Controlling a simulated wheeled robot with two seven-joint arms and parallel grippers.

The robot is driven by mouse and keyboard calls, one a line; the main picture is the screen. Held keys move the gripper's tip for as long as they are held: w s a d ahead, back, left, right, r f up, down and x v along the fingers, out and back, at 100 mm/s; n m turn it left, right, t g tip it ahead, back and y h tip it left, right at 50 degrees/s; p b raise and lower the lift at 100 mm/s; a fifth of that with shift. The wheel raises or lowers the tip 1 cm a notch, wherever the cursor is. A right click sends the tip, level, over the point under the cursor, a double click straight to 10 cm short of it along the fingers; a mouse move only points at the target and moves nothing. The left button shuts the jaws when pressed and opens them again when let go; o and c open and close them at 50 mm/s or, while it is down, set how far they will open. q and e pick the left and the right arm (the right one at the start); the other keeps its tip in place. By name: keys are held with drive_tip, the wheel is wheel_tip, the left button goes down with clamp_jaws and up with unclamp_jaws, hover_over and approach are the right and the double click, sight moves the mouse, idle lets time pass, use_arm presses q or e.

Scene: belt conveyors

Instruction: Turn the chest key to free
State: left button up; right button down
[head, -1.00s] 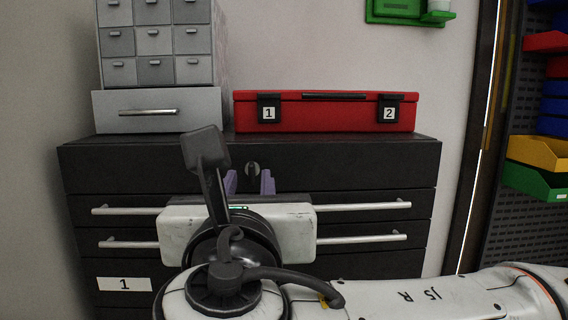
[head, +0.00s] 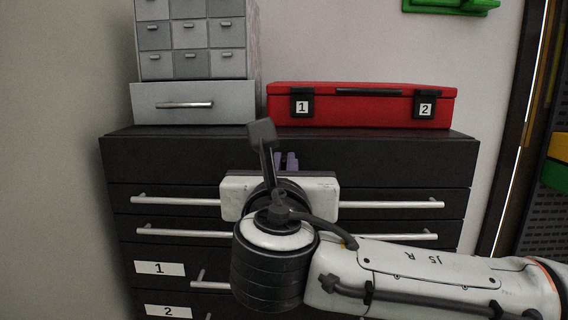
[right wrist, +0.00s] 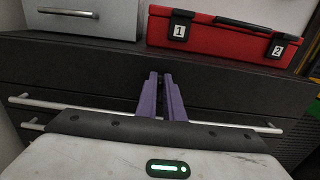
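The black chest of drawers (head: 400,158) stands ahead against the wall, with its drawers closed. My right gripper (head: 286,158) is at the middle of the chest's top drawer front. Its two purple fingers point at the drawer face and are drawn close together, with a narrow gap, where the key showed before. The fingers also show in the right wrist view (right wrist: 161,82). The key itself is hidden between and behind the fingers, so its turn angle cannot be seen. My left gripper is not in view.
A red case (head: 362,112) and a grey drawer cabinet (head: 193,104) stand on the chest. Long bar handles (head: 390,204) run across the drawers below my gripper. Green and yellow bins (head: 556,160) are at the far right.

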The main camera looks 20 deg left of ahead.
idle(0.3)
drive_tip(key=m+b, duration=0.2)
drive_tip(key=m, duration=0.4)
drive_tip(key=d+f+m+b, duration=0.1)
drive_tip(key=m+b, duration=0.2)
drive_tip(key=m, duration=0.3)
drive_tip(key=m+b, duration=0.3)
drive_tip(key=m, duration=0.2)
drive_tip(key=shift+w+d+f+m, duration=0.15)
drive_tip(key=shift+f+m, duration=0.05)
drive_tip(key=shift+m, duration=0.2)
idle(0.4)
drive_tip(key=c, duration=1.9)
unclamp_jaws()
drive_tip(key=shift+o, duration=0.2)
